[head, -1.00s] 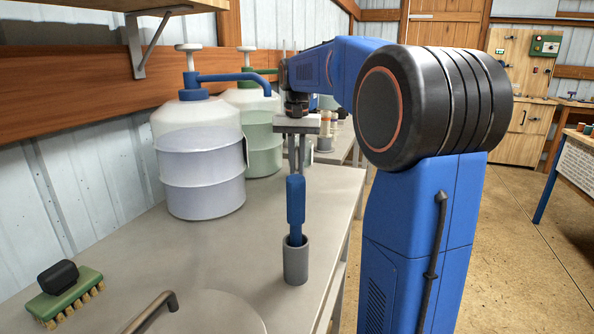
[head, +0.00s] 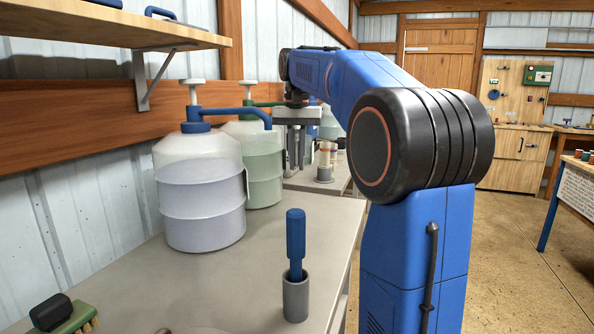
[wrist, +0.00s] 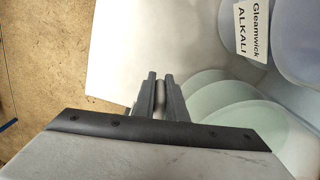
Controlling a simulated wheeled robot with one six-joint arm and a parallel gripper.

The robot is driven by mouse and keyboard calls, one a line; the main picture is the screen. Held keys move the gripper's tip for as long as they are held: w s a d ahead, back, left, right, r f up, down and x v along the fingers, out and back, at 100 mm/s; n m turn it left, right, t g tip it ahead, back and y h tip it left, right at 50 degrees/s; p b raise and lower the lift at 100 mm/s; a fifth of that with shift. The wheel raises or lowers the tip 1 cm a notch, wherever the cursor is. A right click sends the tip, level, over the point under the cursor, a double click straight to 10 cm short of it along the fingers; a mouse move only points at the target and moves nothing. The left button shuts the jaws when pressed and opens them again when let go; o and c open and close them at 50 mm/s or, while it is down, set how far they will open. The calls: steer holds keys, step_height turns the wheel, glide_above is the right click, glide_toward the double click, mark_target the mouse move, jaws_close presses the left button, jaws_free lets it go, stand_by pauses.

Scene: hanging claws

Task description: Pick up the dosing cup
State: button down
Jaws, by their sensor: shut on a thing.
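My gripper (head: 295,160) hangs fingers-down in the head view, beside the green-tinted jug and above the far part of the table. In the wrist view its fingers (wrist: 161,85) are close together on a small grey thing (wrist: 160,92), mostly hidden between them. I cannot tell whether this is the dosing cup. A grey cup (head: 296,298) stands upright on the table, nearer to me, with a blue handle (head: 296,235) rising from it. My gripper is apart from that handle.
A pale pump jug (head: 200,195) and a green-tinted jug (head: 262,165) stand along the wall on the left. A wooden shelf (head: 120,40) hangs above. A green brush (head: 75,318) lies at the front left.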

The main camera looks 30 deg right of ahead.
mark_target(297, 141)
steer(key=shift+r, duration=2.05)
steer(key=shift+r, duration=0.1)
steer(key=c, duration=2.5)
jaws_free()
jaws_close()
